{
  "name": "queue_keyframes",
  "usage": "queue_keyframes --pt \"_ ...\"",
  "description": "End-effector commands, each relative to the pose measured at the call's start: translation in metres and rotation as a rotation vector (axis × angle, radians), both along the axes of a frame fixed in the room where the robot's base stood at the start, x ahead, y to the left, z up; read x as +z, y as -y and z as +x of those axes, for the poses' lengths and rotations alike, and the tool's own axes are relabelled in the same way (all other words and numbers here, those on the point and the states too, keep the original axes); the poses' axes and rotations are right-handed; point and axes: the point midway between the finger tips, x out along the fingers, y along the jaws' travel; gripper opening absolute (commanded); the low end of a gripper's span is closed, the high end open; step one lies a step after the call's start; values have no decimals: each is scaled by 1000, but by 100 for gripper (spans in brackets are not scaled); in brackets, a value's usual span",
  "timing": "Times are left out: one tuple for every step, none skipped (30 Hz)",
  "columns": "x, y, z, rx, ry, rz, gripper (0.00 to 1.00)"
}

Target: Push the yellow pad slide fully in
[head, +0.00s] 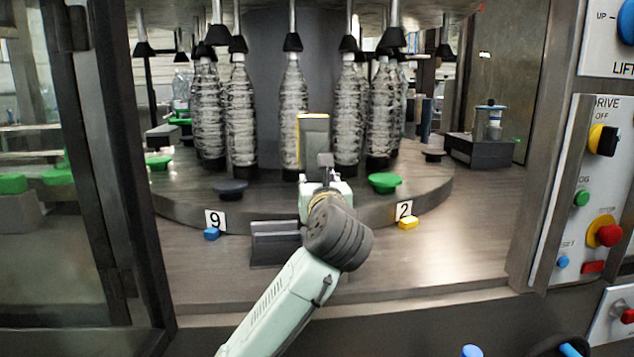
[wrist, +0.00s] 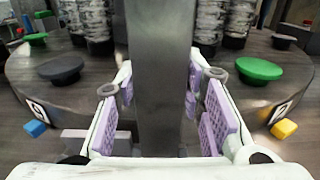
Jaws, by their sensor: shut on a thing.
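In the head view an upright grey pad with a yellow edge (head: 314,140) stands just beyond my gripper (head: 326,180), in front of the bottles. A separate small yellow block (head: 408,222) sits by the number 2 plate on the turntable's front; it also shows in the wrist view (wrist: 284,128). I cannot tell which of these is the pad slide. In the wrist view my purple-padded fingers stand on both sides of an upright dark grey bar (wrist: 160,70), shut on it. The bar hides what lies straight behind it. Its link to the yellow-edged pad is unclear.
Clear bottles (head: 241,115) stand around the turntable (head: 285,207). A green knob (head: 384,181) and a dark knob (head: 231,187) flank my gripper. A blue block (head: 211,233) sits by plate 9. A control panel (head: 585,215) is at right, a dark door frame (head: 125,180) at left.

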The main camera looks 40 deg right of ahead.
Motion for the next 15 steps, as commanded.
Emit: queue_keyframes --pt "0 0 0 0 0 0 0" --pt "0 0 0 0 0 0 0" --pt "0 0 0 0 0 0 0" --pt "0 0 0 0 0 0 0" --pt "0 0 0 0 0 0 0" --pt "0 0 0 0 0 0 0" --pt "0 0 1 0 1 1 0" --pt "1 1 2 1 1 1 0" --pt "1 2 5 1 1 1 0" --pt "2 4 8 2 1 2 0" --pt "2 6 11 3 0 2 0" --pt "2 9 16 3 0 2 0" --pt "2 11 20 3 0 2 0" --pt "2 13 22 3 0 2 0" --pt "1 14 24 2 1 2 0"
